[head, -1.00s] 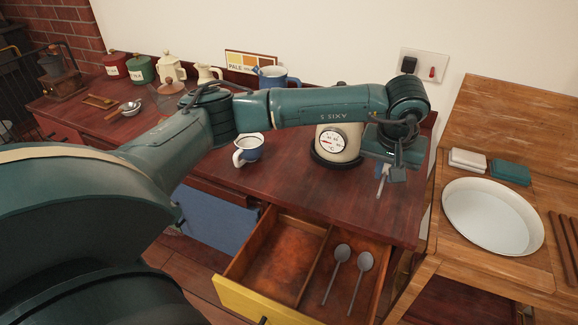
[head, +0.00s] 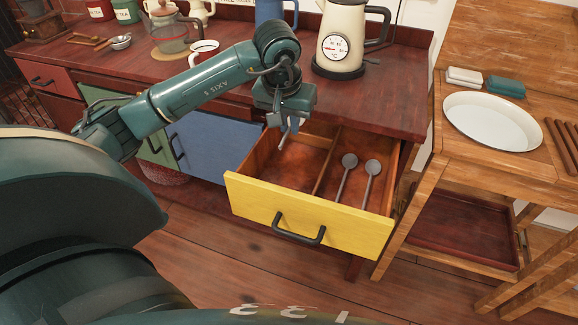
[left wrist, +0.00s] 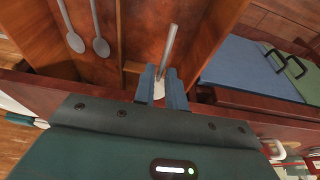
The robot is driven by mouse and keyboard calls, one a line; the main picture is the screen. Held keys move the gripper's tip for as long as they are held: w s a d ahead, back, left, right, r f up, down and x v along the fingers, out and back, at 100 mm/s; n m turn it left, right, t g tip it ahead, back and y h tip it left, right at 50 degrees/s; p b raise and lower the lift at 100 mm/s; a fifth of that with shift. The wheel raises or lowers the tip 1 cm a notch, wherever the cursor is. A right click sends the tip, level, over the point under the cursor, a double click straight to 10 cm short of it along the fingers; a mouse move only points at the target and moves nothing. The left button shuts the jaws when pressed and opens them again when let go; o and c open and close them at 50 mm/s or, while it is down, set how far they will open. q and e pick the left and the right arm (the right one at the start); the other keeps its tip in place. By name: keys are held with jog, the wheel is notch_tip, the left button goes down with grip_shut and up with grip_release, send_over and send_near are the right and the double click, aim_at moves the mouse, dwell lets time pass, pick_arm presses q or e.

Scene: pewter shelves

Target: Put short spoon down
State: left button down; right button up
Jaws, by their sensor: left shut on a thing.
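My left gripper (head: 291,124) is shut on a short pale metal spoon (head: 283,141), which hangs below the fingers. In the left wrist view, the spoon's thin handle (left wrist: 170,45) sticks out from between the blue fingers (left wrist: 161,85); its bowl is mostly hidden there. The spoon is over the left compartment of the open yellow-fronted drawer (head: 310,215). That compartment looks otherwise empty. Two grey spoons (head: 346,176) (head: 371,182) lie in the right compartment, past the wooden divider (head: 325,168). My right gripper is not in view.
A cream kettle with a dial (head: 343,35) stands on the dark red counter (head: 395,95) behind the drawer. A mug (head: 203,50) and a glass pot (head: 172,38) stand further left. A wooden stand with a white dish (head: 492,122) is at right.

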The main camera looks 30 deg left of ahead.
pick_arm(q)
send_over(289, 174)
jog(key=f, duration=0.7)
jog(key=shift+s+d+f, duration=0.2)
jog(key=shift+f, duration=0.15)
jog(key=shift+f+b, duration=0.3)
jog(key=shift+f, duration=0.2)
notch_tip(289, 174, down, 4)
jog(key=shift+r, duration=0.25)
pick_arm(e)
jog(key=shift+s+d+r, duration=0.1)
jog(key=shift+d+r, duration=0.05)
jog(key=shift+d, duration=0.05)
pick_arm(q)
jog(key=shift+f, duration=0.1)
jog(key=shift+f+b, duration=0.3)
jog(key=shift+b, duration=0.25)
jog(key=shift+f, duration=0.2)
jog(key=c, duration=1.9)
grip_release()
jog(key=shift+s, duration=0.1)
jog(key=o, duration=0.5)
jog(key=shift+f, duration=0.1)
jog(key=shift+c, duration=0.2)
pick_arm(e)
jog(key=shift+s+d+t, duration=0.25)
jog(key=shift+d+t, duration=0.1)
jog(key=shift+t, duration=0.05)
